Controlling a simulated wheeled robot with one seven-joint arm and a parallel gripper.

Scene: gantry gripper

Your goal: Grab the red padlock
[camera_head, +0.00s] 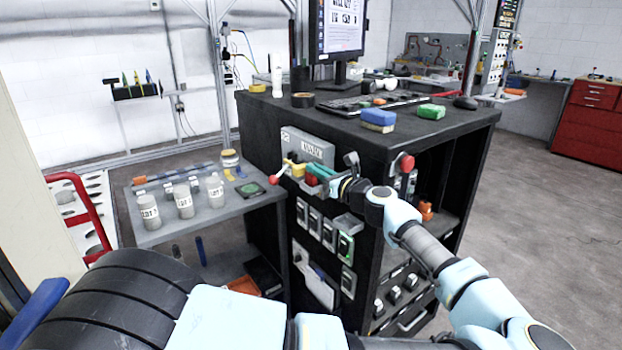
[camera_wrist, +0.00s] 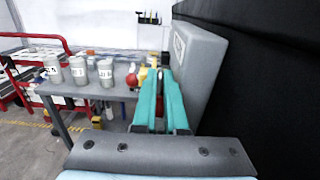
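A small red block that looks like the red padlock (camera_head: 312,181) shows in the head view on the side of the black cabinet, under a grey box. It is right at my gripper's fingertips and partly hidden by them. My gripper (camera_head: 316,172) has two teal fingers and reaches in from the right along the cabinet side. In the wrist view my gripper (camera_wrist: 160,73) shows a narrow gap between the fingers. I cannot clearly make out the padlock there, nor whether the fingers touch it.
A lever with a red ball knob (camera_head: 274,180) juts out left of the fingertips, beside a yellow item (camera_head: 296,169). The grey box (camera_head: 307,147) is just above. A grey side table (camera_head: 160,232) holds several jars. The cabinet wall is close on the wrist view's right.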

